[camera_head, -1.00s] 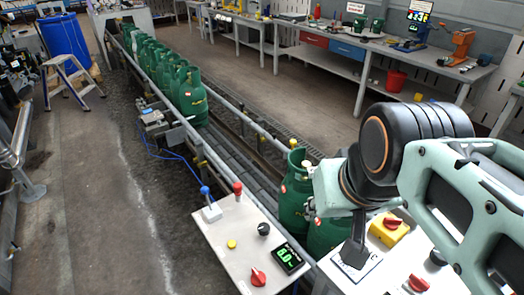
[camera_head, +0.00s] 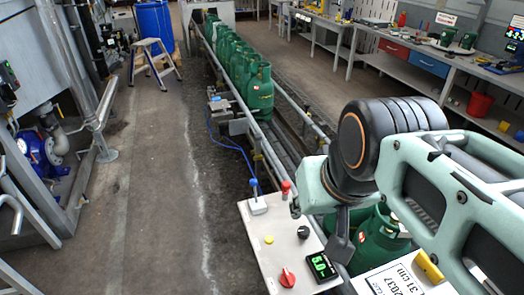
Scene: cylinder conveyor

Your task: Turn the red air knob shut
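A red rotary knob (camera_head: 287,277) sits on the front of the white control panel (camera_head: 262,240), next to a small lit green display (camera_head: 321,267). A red-topped lever or post (camera_head: 285,188) stands at the panel's far edge. No label shows which of these is the air control. My gripper (camera_head: 340,248) appears as a dark part hanging below my arm, right of the panel and in front of a green cylinder. It seems apart from the red knob. Its fingers are too unclear to tell open from shut.
Green gas cylinders (camera_head: 260,90) line the conveyor behind. Another green cylinder (camera_head: 382,240) stands beside my gripper. The floor left of the panel is clear.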

